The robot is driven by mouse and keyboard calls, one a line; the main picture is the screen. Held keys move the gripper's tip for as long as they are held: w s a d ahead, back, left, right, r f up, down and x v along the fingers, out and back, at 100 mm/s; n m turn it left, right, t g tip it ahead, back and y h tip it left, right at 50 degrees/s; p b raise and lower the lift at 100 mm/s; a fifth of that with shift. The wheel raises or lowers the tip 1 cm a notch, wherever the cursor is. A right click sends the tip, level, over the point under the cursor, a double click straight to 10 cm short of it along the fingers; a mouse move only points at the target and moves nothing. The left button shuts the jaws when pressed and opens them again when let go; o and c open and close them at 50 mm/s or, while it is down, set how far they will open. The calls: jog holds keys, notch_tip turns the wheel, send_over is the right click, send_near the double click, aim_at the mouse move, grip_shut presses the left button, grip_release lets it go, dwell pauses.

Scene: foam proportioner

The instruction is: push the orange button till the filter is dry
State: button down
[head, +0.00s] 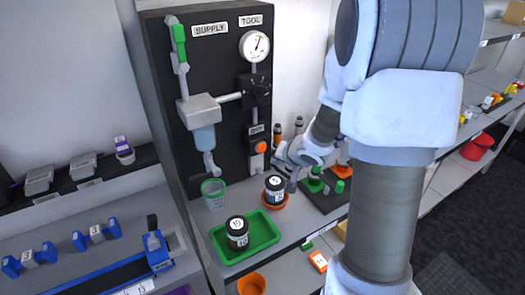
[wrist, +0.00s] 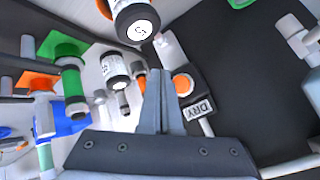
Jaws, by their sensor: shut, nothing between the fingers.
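The orange button (head: 261,147) sits low on the black panel, under a small label. In the wrist view the button (wrist: 183,84) is round, on a dark block beside a "DRY" label (wrist: 199,110). My gripper (head: 279,161) is at the panel's lower right, close to the button. In the wrist view my gripper's fingers (wrist: 159,73) are together, empty, with tips just left of the button in the picture; I cannot tell if they touch. The filter (head: 203,138) is a bluish translucent bowl under a grey head; whether liquid is inside is too small to tell.
A pressure gauge (head: 255,46) and a green-handled valve (head: 179,43) are on the panel. More bottles are near my gripper.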

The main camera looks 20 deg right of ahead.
aim_at(264, 152)
jog(key=shift+w+a+r+p, duration=0.1)
jog(key=shift+w+a+p, duration=0.05)
jog(key=shift+w, duration=0.4)
jog(key=shift+w+a+r+p, duration=0.1)
jog(key=shift+w+p, duration=0.05)
jog(key=shift+w, duration=0.4)
jog(key=shift+w+a+f, duration=0.15)
jog(key=shift+w+f, duration=0.05)
jog(key=shift+w, duration=0.6)
jog(key=shift+w+p, duration=0.1)
jog(key=shift+p, duration=0.25)
jog(key=shift+w+a, duration=0.1)
jog(key=shift+w, duration=0.25)
jog(key=shift+w+p, duration=0.4)
jog(key=shift+p, duration=0.05)
dwell(0.8)
dwell(0.3)
jog(key=shift+s, duration=0.85)
jog(key=shift+s+d, duration=0.2)
jog(key=shift+s, duration=0.6)
jog(key=shift+s+d, duration=0.2)
jog(key=shift+s, duration=0.65)
jog(key=shift+s+d, duration=0.2)
jog(key=shift+s, duration=0.6)
